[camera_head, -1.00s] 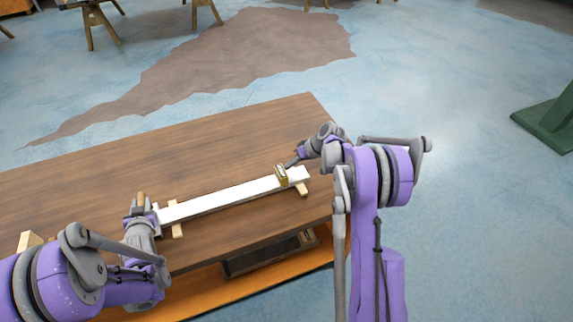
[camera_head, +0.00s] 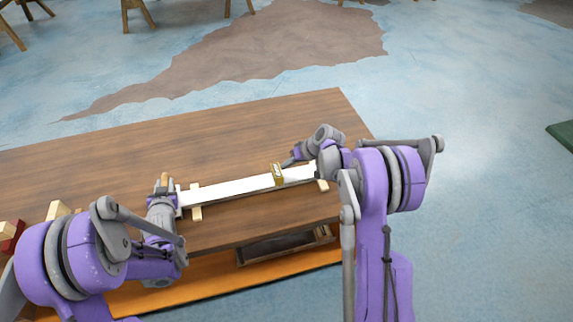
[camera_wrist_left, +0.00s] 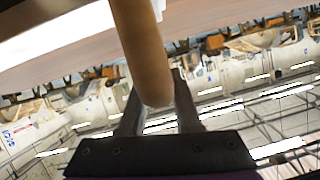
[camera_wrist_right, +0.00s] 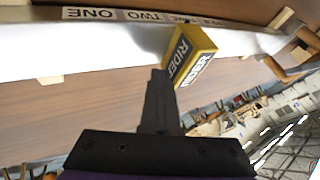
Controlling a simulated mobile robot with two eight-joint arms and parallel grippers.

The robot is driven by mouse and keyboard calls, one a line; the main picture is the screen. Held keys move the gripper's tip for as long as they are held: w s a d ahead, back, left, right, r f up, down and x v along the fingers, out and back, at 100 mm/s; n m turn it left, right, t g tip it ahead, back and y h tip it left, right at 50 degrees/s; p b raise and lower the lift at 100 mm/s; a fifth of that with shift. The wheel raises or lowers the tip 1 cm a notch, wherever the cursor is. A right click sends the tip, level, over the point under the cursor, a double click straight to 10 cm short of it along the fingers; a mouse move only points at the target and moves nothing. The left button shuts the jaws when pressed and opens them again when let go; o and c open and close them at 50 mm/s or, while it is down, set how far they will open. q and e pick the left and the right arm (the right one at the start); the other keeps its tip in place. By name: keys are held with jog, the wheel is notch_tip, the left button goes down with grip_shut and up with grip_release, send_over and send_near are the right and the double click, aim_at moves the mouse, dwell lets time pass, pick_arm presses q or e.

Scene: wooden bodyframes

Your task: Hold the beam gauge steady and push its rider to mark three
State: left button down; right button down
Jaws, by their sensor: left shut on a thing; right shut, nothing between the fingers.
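The beam gauge (camera_head: 235,187) is a long white beam lying on small wooden supports on the table. My left gripper (camera_head: 164,184) is shut on its upright wooden handle (camera_wrist_left: 143,45) at the left end. The gold rider (camera_head: 277,174) sits around the beam, nearer its right end. In the right wrist view the rider (camera_wrist_right: 192,55) shows "RIDER" labels, and the marks ONE (camera_wrist_right: 88,13) and TWO (camera_wrist_right: 142,15) are readable; the marks beyond are small and partly unclear. My right gripper (camera_wrist_right: 158,75) is shut and empty, its tips close beside the rider; contact cannot be told.
The brown wooden table (camera_head: 110,160) is clear behind the beam. Small wooden and red blocks (camera_head: 12,235) lie at its left. A dark tray (camera_head: 285,246) sits on the lower shelf in front. Trestle legs stand on the floor behind, and a green object (camera_head: 562,134) is far right.

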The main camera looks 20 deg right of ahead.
jog(key=d, duration=0.2)
jog(key=d+r, duration=0.1)
jog(key=d, duration=0.1)
jog(key=shift+s+d, duration=0.2)
jog(key=v, duration=0.8)
jog(key=shift+s+d+r, duration=0.15)
jog(key=shift+r, duration=0.2)
pick_arm(q)
jog(key=c, duration=0.5)
grip_release()
